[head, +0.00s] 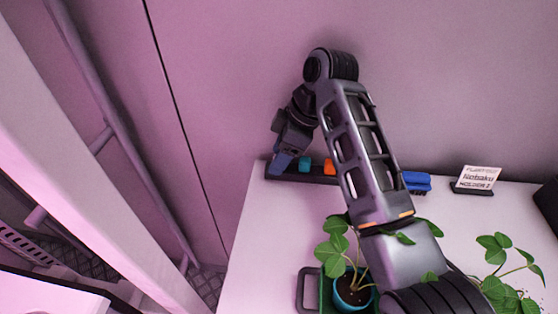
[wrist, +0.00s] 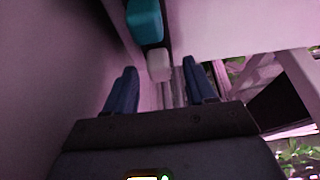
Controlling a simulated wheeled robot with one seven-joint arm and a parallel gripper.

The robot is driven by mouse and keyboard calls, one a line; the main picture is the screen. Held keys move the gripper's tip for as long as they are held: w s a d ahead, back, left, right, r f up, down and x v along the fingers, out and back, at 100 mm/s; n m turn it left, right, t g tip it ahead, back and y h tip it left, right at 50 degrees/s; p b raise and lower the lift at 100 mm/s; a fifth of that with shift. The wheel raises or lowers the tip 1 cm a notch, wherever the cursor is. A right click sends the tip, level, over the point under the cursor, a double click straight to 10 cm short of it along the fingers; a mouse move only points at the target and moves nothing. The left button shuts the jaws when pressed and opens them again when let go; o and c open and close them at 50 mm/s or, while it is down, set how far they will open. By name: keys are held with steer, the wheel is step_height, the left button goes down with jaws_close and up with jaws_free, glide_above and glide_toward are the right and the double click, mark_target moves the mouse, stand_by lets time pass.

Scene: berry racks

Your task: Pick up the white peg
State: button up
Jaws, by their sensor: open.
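The white peg (wrist: 159,64) shows in the wrist view between and just beyond the tips of my two blue fingers. My gripper (wrist: 159,70) is open, with a gap on both sides of the peg. In the head view my gripper (head: 281,163) is over the left end of a dark rack (head: 312,179) at the back of the white table. The white peg is hidden there behind my gripper. I cannot tell how far the fingertips reach around it.
A teal peg (head: 305,163) stands beside my gripper, and it also shows in the wrist view (wrist: 145,22). An orange peg (head: 330,167) is further right. A blue brush-like object (head: 417,182) and a sign (head: 478,178) stand along the wall. Potted plants (head: 352,290) are in front.

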steer(key=shift+c, duration=0.4)
jaws_close()
steer(key=shift+r, duration=0.85)
step_height(320, 180, up, 3)
steer(key=shift+d+f+b, duration=0.1)
steer(key=shift+f+b, duration=0.1)
steer(key=shift+b, duration=0.4)
steer(key=s+d+r+p, duration=0.1)
steer(key=d+r+p, duration=0.1)
steer(key=d, duration=0.3)
steer(key=s+d+r+p, duration=0.1)
steer(key=d+r+p, duration=0.1)
steer(key=d+r, duration=0.2)
steer(key=shift+s+d+r, duration=0.15)
steer(key=shift+d+r, duration=0.25)
steer(key=shift+d, duration=0.7)
